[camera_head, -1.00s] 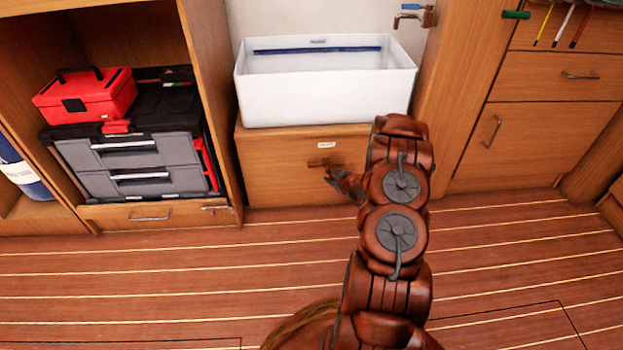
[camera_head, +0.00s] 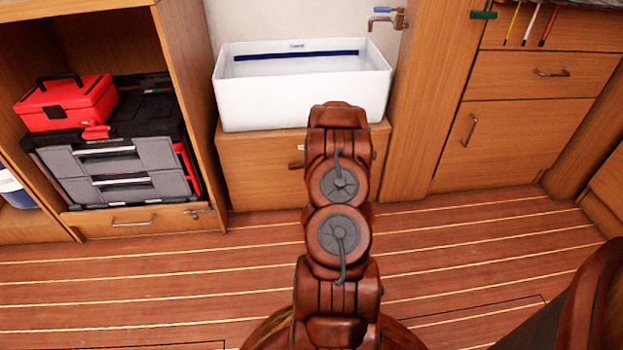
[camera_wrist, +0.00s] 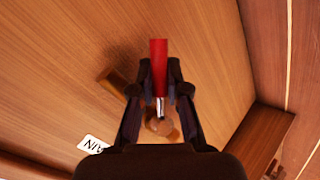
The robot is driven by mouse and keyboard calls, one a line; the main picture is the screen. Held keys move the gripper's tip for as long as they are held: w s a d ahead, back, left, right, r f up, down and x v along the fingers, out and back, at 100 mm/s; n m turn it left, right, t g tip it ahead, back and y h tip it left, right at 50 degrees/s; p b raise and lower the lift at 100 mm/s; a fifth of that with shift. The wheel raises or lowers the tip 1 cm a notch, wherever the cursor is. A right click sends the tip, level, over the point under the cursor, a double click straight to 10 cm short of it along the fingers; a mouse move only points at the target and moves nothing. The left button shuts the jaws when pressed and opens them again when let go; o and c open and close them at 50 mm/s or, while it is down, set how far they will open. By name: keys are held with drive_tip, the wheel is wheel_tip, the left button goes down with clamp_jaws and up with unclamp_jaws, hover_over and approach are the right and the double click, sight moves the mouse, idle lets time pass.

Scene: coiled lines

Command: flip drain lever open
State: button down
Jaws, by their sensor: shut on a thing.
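The drain lever has a red handle (camera_wrist: 158,50) that shows in the wrist view, with a short metal stem and a round brass-coloured fitting (camera_wrist: 160,126) below it in the picture. My gripper (camera_wrist: 158,80) is shut on the red handle, one finger on each side, and the handle's end sticks out past the fingertips. A white label (camera_wrist: 95,144) ending in "AIN" is partly cut off by my gripper. In the head view my arm hides the gripper and the lever; the label (camera_head: 301,147) shows on the wooden panel.
A white basin (camera_head: 300,100) stands on the wooden cabinet (camera_head: 255,180), with a tap (camera_head: 397,18) above it. A red toolbox (camera_head: 68,103) on grey drawers (camera_head: 120,165) stands at left. Cabinet doors (camera_head: 495,145) stand at right. The plank floor (camera_head: 140,280) is clear.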

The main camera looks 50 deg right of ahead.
idle(0.3)
drive_tip(key=c, duration=1.1)
unclamp_jaws()
drive_tip(key=shift+c, duration=0.2)
